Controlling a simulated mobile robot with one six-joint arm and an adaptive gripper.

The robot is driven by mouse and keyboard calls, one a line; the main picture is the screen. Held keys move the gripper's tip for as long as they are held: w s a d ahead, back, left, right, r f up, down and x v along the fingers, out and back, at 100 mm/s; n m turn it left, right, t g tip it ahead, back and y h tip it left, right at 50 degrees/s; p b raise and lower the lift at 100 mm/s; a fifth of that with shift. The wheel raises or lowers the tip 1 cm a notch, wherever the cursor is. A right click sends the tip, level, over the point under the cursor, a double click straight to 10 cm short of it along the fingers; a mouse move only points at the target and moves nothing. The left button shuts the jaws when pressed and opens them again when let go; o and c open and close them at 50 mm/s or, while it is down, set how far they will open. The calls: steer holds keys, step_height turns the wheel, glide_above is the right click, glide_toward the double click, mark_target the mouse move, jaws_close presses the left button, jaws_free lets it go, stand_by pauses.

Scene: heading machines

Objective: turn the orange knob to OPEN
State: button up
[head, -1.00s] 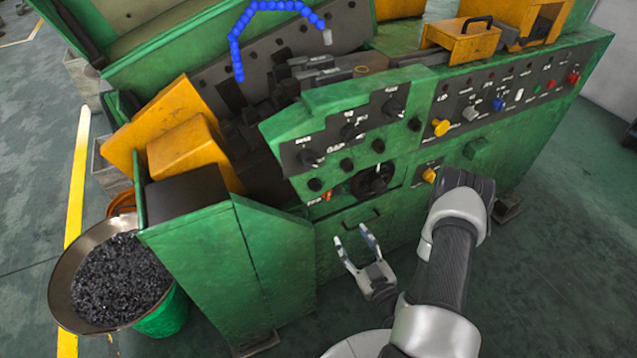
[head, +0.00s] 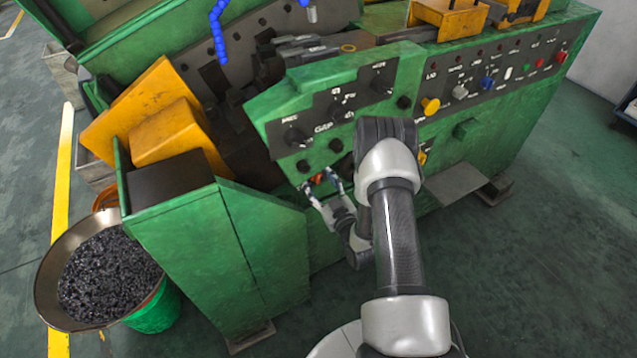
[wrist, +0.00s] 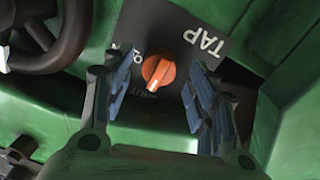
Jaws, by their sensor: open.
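The orange knob (wrist: 158,71) sits on a dark plate on the green machine, under the large letters TAP. A pale line on the knob runs toward the lower left in the wrist view, near a partly hidden label that seems to read SHUT. Another label at the knob's upper left is mostly hidden. My gripper (wrist: 158,95) is open, with one finger on each side of the knob and apart from it. In the head view my gripper (head: 320,188) is at the panel's lower edge, and the orange knob (head: 319,178) shows small between its fingertips.
A black handwheel (wrist: 45,38) is close by at the upper left in the wrist view. Other panel knobs (head: 297,137) sit above my gripper. A yellow knob (head: 430,106) is to the right. A bowl of dark small parts (head: 42,290) stands at the left.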

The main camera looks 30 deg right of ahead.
steer(key=shift+w, duration=0.55)
steer(key=c, duration=1.1)
